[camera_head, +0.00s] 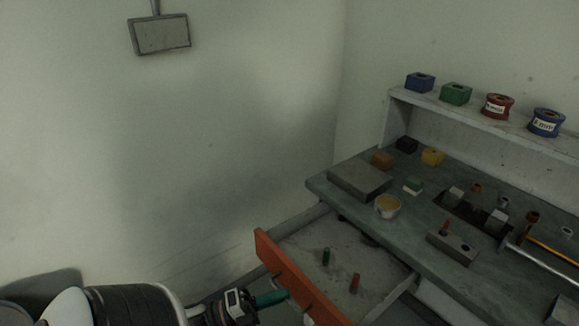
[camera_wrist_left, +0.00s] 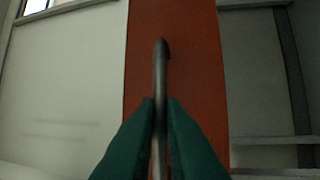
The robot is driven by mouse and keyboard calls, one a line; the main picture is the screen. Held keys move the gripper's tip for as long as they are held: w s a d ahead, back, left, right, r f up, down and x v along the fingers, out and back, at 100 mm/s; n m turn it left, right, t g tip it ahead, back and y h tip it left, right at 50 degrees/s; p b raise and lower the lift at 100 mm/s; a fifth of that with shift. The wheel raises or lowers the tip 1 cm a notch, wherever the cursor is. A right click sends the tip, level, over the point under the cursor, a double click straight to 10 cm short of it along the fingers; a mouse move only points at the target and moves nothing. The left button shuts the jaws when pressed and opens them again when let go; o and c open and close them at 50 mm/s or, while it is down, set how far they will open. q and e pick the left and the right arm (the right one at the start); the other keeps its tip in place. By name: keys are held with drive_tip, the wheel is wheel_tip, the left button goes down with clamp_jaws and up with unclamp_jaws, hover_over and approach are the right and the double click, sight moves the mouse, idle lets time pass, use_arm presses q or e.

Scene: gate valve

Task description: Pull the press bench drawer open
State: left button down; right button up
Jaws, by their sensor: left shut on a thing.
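The drawer stands open under the press bench, with its orange front (camera_head: 291,276) pulled away from the bench (camera_head: 330,190). My left gripper (camera_head: 284,296) is at the drawer front in the head view. In the left wrist view its green fingers (camera_wrist_left: 161,110) are shut on the dark bar handle (camera_wrist_left: 160,65), in front of the orange drawer front (camera_wrist_left: 195,60). My right gripper is in neither view.
A shelf (camera_head: 480,126) behind holds blocks and spools.

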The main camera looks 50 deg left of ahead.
use_arm(q)
drive_tip(key=shift+s, duration=0.35)
drive_tip(key=c, duration=1.5)
unclamp_jaws()
drive_tip(key=b+v, duration=0.2)
drive_tip(key=v, duration=1)
drive_tip(key=shift+a, duration=0.1)
drive_tip(key=shift+w, duration=0.1)
